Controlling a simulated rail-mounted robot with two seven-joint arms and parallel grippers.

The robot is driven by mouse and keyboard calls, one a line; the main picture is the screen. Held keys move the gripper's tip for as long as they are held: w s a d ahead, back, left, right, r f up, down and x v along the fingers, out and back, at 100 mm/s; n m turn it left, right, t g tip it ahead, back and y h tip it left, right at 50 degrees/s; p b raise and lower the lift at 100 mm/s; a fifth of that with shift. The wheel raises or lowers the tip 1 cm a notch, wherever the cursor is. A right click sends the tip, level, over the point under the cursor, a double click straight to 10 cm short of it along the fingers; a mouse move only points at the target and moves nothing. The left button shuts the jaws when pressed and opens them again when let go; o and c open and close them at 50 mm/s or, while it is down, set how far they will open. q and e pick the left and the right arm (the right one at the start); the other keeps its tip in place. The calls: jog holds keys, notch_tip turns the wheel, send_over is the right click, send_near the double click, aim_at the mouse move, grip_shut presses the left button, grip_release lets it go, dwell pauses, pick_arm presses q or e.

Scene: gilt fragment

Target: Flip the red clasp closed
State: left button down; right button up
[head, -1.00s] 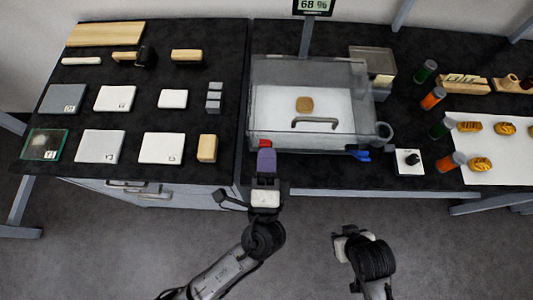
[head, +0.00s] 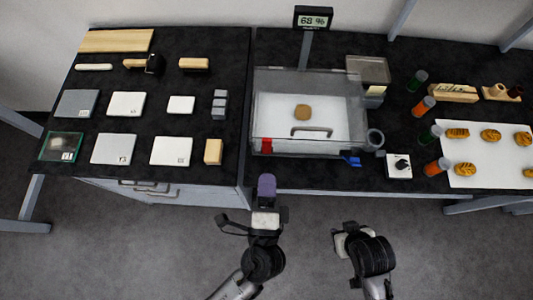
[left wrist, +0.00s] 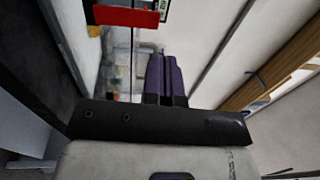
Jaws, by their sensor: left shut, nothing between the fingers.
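The red clasp (head: 266,146) is at the front left of a clear box (head: 258,115) with a handle on top. It also shows as a red bar at the top of the left wrist view (left wrist: 126,16). I cannot tell whether it is flipped up or down. My left gripper (head: 266,181), with purple fingers, is shut and empty, in front of the table edge and apart from the clasp. Its fingers show side by side in the left wrist view (left wrist: 164,76). My right gripper (head: 340,240) is low in front of the table, its fingers unclear.
A blue clasp (head: 351,160) juts out at the box's front right. A tan piece (head: 302,112) lies inside the box. A white dial unit (head: 398,165) stands to the right. A display (head: 313,17) stands behind. The floor before the table is clear.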

pick_arm(q)
jog(key=s, duration=0.7)
jog(key=shift+s+a+b, duration=0.25)
jog(key=shift+s+b, duration=0.1)
jog(key=shift+b, duration=0.05)
